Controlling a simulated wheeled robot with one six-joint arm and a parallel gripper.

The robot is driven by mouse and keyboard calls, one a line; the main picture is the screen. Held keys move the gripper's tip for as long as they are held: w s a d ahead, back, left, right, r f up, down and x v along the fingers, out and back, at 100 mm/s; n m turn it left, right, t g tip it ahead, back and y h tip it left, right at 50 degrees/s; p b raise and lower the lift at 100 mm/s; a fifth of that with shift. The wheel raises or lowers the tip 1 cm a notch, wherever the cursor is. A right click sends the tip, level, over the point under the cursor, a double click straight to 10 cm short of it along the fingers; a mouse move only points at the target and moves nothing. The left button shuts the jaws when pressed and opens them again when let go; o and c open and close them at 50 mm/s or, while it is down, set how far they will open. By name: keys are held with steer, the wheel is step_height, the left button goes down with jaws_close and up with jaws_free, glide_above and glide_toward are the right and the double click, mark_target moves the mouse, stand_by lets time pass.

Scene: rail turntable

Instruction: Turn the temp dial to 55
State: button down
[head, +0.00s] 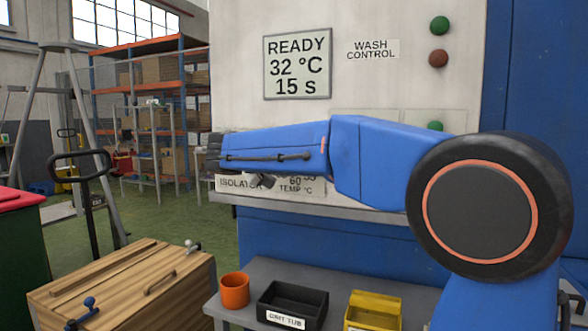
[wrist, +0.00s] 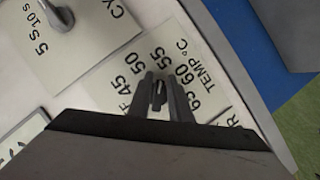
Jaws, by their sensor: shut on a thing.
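The temp dial (wrist: 158,97) shows in the wrist view as a small dark grey knob on a pale plate (wrist: 108,72) marked TEMP °C, with numbers from 45 to 65 around it. My gripper (wrist: 160,84) is shut on this knob, one finger on each side. Which number the knob points to cannot be told, as my fingers and wrist cover part of it. In the head view my arm hides the dial; only part of its TEMP °C plate (head: 302,188) shows below the arm. The display (head: 298,64) reads READY, 32 °C, 15 s.
Another knob (wrist: 58,17) marked in seconds sits beside the temp plate. Green (head: 439,25) and brown (head: 438,58) buttons are at the upper right. Below the panel stand an orange cup (head: 234,291), a black tub (head: 292,306) and a yellow bin (head: 373,312).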

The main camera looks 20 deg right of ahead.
steer(key=shift+w+a+r, duration=0.1)
steer(key=shift+w+r, duration=0.1)
steer(key=shift+r, duration=0.15)
steer(key=c, duration=2)
jaws_free()
steer(key=shift+o, duration=0.9)
steer(key=shift+f, duration=0.15)
steer(key=v, duration=1.7)
steer(key=shift+s, duration=0.15)
steer(key=shift+a, duration=0.1)
